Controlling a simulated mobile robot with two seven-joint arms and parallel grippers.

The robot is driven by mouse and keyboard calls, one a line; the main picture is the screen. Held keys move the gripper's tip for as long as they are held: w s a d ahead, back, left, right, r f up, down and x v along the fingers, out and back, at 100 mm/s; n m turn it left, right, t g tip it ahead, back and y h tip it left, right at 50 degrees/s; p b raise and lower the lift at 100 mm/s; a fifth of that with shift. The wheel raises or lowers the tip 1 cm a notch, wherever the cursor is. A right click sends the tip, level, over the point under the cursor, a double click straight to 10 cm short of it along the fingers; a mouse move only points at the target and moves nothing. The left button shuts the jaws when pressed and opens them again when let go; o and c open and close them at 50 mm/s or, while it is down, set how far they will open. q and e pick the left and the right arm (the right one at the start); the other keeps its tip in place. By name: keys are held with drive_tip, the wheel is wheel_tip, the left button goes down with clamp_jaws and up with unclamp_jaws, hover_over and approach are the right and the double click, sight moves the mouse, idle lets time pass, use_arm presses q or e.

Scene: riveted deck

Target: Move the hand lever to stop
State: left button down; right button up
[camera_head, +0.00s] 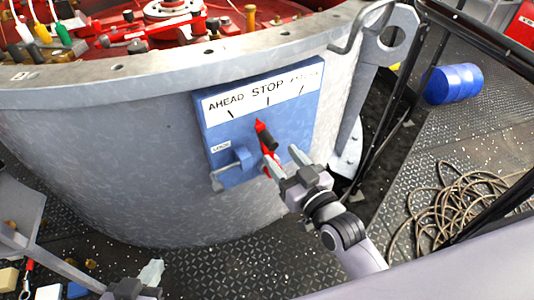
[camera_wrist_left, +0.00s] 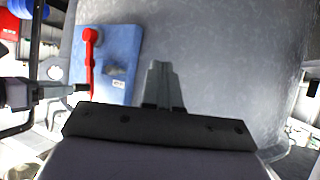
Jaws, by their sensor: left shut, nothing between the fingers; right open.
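The blue panel (camera_head: 220,125) on the grey drum has a white strip reading AHEAD, STOP and a partly unreadable third word. The lever also shows in the left wrist view (camera_wrist_left: 90,62). My right gripper (camera_head: 285,162) is open just below and right of the grip; I cannot tell whether it touches the lever. My left gripper (camera_head: 151,272) is shut and empty at the bottom, away from the panel; its fingers show in the left wrist view (camera_wrist_left: 160,85).
A latch (camera_head: 236,168) beside a LOCK label sits at the panel's lower left. Black railings (camera_head: 395,100) stand at right, with a coiled rope (camera_head: 440,210) and blue drum (camera_head: 453,84) beyond. The deck (camera_head: 250,265) below the panel is clear.

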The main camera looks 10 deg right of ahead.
sight(267, 139)
drive_tip(key=shift+w+a, duration=0.25)
drive_tip(key=shift+w, duration=0.45)
use_arm(q)
drive_tip(key=shift+w+d+h+b, duration=0.3)
drive_tip(key=shift+d+b, duration=0.35)
drive_tip(key=shift+b, duration=0.4)
use_arm(e)
drive_tip(key=shift+x, duration=3.1)
